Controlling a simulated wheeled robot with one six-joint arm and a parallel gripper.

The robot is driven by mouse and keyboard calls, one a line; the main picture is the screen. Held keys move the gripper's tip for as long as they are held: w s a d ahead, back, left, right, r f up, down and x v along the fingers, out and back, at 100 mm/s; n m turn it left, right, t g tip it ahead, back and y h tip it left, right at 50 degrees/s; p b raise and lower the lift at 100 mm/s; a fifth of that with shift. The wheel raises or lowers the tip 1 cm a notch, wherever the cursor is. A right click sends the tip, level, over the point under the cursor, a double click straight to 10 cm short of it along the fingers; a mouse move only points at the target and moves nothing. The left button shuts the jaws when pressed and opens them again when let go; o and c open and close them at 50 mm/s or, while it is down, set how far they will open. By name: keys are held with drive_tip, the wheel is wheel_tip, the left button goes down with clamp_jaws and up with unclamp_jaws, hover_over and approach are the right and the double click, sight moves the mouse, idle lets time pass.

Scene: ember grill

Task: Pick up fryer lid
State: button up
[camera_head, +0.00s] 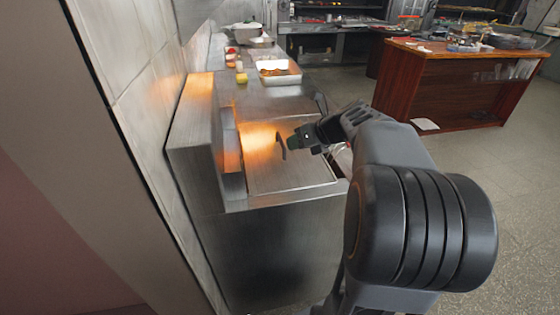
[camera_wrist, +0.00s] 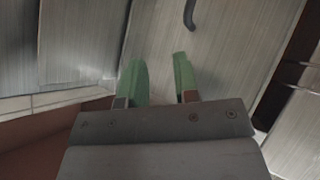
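The fryer lid (camera_head: 300,172) is a flat brushed-metal plate on top of the steel fryer unit, with a dark curved handle (camera_head: 281,146) on it. In the wrist view the lid (camera_wrist: 218,45) fills the upper middle, and its handle (camera_wrist: 190,14) shows at the top edge. My gripper (camera_head: 295,142) is over the lid, just right of the handle in the head view. In the wrist view its two green fingers (camera_wrist: 160,72) are apart with nothing between them. The handle lies ahead of the fingertips, apart from them.
The steel fryer unit (camera_head: 275,250) has a raised back (camera_head: 196,130) against the tiled wall. A tray with food (camera_head: 280,78) and small jars (camera_head: 240,72) stand farther along the counter. A wooden counter (camera_head: 450,88) is at the right. Open floor (camera_head: 520,190) lies between.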

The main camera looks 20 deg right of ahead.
drive_tip(key=w+d+m+t+b, duration=0.1)
drive_tip(key=w+d+m+t, duration=0.1)
drive_tip(key=d+m, duration=0.35)
drive_tip(key=m+b, duration=0.1)
drive_tip(key=b, duration=0.1)
approach(281, 139)
drive_tip(key=x, duration=0.4)
drive_tip(key=shift+a+f, duration=0.1)
drive_tip(key=shift+f, duration=0.25)
drive_tip(key=shift+b+x, duration=0.35)
drive_tip(key=shift+x, duration=2.75)
drive_tip(key=shift+w+r, duration=0.1)
drive_tip(key=shift+c, duration=0.3)
clamp_jaws()
drive_tip(key=shift+r, duration=0.1)
